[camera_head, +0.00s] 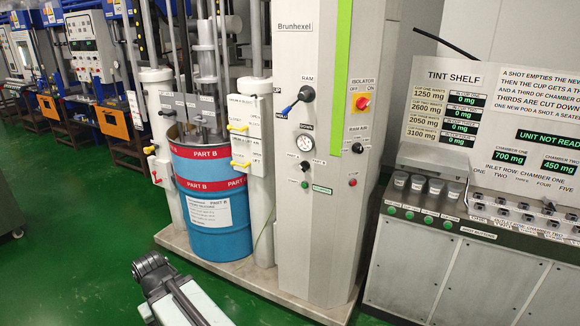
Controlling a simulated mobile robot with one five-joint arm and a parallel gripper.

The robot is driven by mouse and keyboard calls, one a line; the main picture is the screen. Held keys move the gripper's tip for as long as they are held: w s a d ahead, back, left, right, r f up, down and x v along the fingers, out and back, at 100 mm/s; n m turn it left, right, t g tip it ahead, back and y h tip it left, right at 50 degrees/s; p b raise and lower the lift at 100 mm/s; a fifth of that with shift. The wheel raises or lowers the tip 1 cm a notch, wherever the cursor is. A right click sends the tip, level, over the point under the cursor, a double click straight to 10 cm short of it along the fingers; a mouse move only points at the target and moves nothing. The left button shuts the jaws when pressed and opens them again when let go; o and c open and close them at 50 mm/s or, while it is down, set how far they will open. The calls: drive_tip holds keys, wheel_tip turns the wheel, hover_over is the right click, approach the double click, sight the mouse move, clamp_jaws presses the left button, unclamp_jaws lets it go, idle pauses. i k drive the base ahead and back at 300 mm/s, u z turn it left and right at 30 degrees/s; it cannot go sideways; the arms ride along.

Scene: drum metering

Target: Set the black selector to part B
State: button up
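A small black selector knob (305,166) sits on the front of the grey Brunhexel column (318,230), below the round gauge. Small labels flank it, too small to read with certainty. Which way it points cannot be told. A second black knob (357,148) sits to its right, under a label that seems to read RAM AIR. The dark end of my arm, seemingly my gripper (150,266), is at the lower left, in front of the platform and well apart from the selector. Its fingers cannot be made out, so its opening is unclear.
A blue drum (215,241) with red PART B bands stands left of the column. A blue-handled lever (290,107) and a red isolator knob (362,103) are higher on the column. The tint shelf (445,240) stands right. Green floor (75,240) is open at left.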

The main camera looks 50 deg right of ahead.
sight(304, 166)
drive_tip(key=i, duration=0.85)
drive_tip(key=z, duration=0.05)
